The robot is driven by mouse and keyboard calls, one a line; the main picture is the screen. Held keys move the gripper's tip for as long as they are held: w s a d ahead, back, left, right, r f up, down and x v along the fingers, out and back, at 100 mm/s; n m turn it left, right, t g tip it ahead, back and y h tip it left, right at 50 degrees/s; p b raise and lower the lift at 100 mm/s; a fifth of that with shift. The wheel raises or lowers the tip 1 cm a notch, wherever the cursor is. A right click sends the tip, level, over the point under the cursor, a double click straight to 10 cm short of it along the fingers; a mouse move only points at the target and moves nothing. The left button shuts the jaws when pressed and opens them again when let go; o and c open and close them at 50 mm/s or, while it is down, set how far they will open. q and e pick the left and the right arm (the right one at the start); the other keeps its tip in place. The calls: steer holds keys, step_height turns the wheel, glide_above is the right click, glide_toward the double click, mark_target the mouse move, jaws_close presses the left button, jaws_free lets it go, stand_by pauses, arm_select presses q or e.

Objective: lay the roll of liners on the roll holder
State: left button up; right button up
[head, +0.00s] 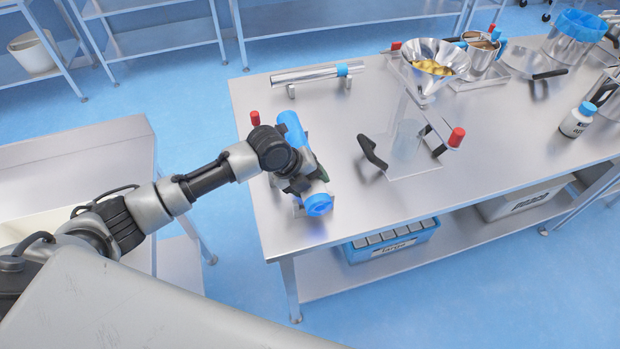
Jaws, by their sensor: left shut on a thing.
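The roll of liners (293,128) is a blue cylinder over the left end of the steel table, lying lengthwise from back to front. Its round near end, with a darker hollow core, faces me. My left gripper (305,183) comes in from the left and is shut on the roll around its middle. The wrist hides much of the roll. Small metal parts (298,209) show under and beside the roll's near end and look like the roll holder, mostly hidden. I cannot tell whether the roll touches it. My right gripper is not in view.
A steel bar with a blue band (318,75) stands behind. A clear-plated stand with a black handle (372,152) and red knob is to the right, below a funnel (436,65). A red-capped post (255,118) stands at the left edge. The table's front middle is clear.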

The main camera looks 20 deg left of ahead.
arm_select(q)
steer(key=shift+f, duration=0.35)
steer(key=o, duration=1.4)
steer(key=shift+c, duration=0.2)
steer(key=shift+s+f, duration=0.1)
steer(key=b+v, duration=0.2)
steer(key=v, duration=0.9)
